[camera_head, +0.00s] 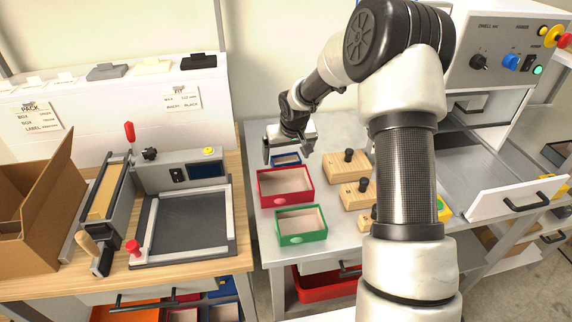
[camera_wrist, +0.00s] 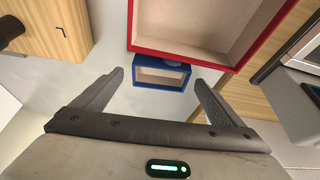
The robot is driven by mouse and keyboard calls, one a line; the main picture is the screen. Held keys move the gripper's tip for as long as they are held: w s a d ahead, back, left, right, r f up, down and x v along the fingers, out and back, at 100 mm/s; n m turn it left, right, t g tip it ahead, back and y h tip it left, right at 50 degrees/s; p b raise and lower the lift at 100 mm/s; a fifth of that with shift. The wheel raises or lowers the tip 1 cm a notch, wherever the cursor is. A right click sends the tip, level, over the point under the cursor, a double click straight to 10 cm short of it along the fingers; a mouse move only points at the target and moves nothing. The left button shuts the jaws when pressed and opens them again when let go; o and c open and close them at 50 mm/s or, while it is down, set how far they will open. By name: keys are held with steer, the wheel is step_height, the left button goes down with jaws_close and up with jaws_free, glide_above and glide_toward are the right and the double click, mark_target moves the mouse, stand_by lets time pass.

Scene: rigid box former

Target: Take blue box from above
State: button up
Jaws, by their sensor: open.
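The blue box (camera_head: 287,159) is a small open box with a light interior. It stands on the metal table behind the red box (camera_head: 286,186), and my gripper partly hides it in the head view. My gripper (camera_head: 290,149) is open and above the table by the blue box. In the wrist view the blue box (camera_wrist: 161,73) lies ahead, between the lines of the two fingers and beyond their tips. The space between the fingers (camera_wrist: 157,82) is empty. I cannot tell whether the fingers touch the box.
The red box stands close beside the blue box. A green box (camera_head: 301,224) stands nearer the front edge. Wooden blocks with black knobs (camera_head: 347,166) stand to the right. A wooden bench with a fixture (camera_head: 188,220) is at left. Bare table (camera_head: 258,135) shows behind the blue box.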

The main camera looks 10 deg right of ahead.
steer(key=shift+w+f, duration=0.15)
steer(key=shift+f, duration=0.2)
steer(key=shift+c, duration=0.4)
steer(key=c, duration=1.1)
steer(key=shift+o, duration=0.2)
steer(key=shift+r, duration=0.15)
